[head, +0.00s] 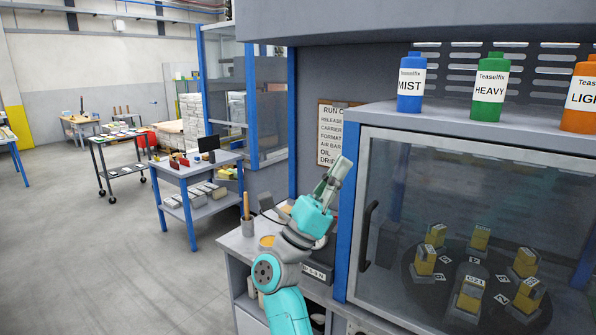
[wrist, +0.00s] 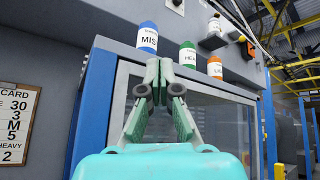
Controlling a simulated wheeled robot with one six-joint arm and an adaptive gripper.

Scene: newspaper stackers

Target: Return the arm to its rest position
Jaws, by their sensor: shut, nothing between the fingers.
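My gripper (head: 338,172) is raised in front of the grey machine, left of its glass-fronted cabinet. Its fingers point up and slightly right, shut together with nothing between them. In the wrist view my gripper (wrist: 158,72) shows its green fingertips meeting, in front of the cabinet's upper frame. My teal arm rises from the bottom of the head view, beside the grey bench (head: 240,241).
The glass cabinet (head: 450,158) with a black handle (head: 369,235) stands close on the right. Blue MIST (head: 411,84), green HEAVY (head: 490,88) and orange (head: 581,98) bottles stand on top. Open floor lies left.

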